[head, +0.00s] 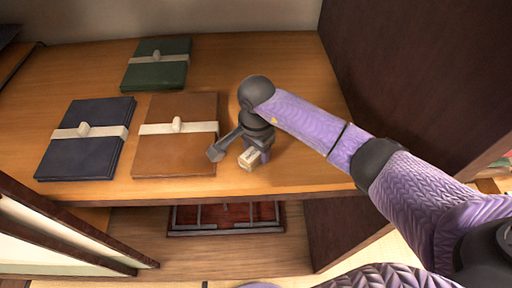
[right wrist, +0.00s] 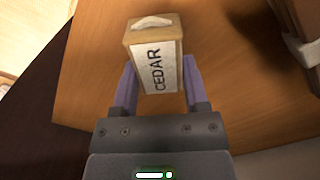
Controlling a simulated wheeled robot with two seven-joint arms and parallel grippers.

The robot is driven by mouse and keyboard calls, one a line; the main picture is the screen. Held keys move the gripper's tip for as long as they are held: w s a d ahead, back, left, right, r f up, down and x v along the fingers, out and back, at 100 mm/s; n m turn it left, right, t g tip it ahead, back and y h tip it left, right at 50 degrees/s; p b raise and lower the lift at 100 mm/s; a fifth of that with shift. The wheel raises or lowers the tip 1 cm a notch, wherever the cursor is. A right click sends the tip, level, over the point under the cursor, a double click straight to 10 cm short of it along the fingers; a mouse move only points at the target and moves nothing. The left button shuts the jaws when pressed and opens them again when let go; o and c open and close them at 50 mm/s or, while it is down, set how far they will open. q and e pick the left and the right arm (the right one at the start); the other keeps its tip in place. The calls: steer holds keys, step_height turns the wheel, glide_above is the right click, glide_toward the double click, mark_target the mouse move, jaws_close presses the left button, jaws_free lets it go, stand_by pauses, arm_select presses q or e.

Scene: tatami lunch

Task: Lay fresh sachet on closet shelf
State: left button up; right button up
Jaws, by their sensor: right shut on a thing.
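The sachet (head: 250,158) is a small pale wooden block. In the right wrist view the sachet (right wrist: 160,65) shows a white label reading CEDAR. My right gripper (head: 240,154) is over the front right part of the wooden closet shelf (head: 300,140), to the right of the brown folded bundle. In the right wrist view its two purple fingers (right wrist: 158,88) are on either side of the sachet, shut on it. The sachet is at or just above the shelf; I cannot tell whether it touches. My left gripper is not in view.
Brown (head: 180,108), dark blue (head: 72,156) and green (head: 156,73) folded bundles with pale bands lie on the shelf. A dark wall (head: 410,70) bounds it at right. Below is a red tray-like item (head: 225,216). Shelf room is free right of the bundles.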

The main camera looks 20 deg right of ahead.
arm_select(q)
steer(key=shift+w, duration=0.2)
arm_select(e)
steer(key=o, duration=1.2)
steer(key=shift+r+p, duration=0.3)
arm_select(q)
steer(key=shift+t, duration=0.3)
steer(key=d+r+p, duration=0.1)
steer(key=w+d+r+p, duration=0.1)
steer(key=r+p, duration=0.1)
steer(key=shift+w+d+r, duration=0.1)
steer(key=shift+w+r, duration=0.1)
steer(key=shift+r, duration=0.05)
arm_select(e)
step_height(320, 180, up, 12)
steer(key=shift+f, duration=0.2)
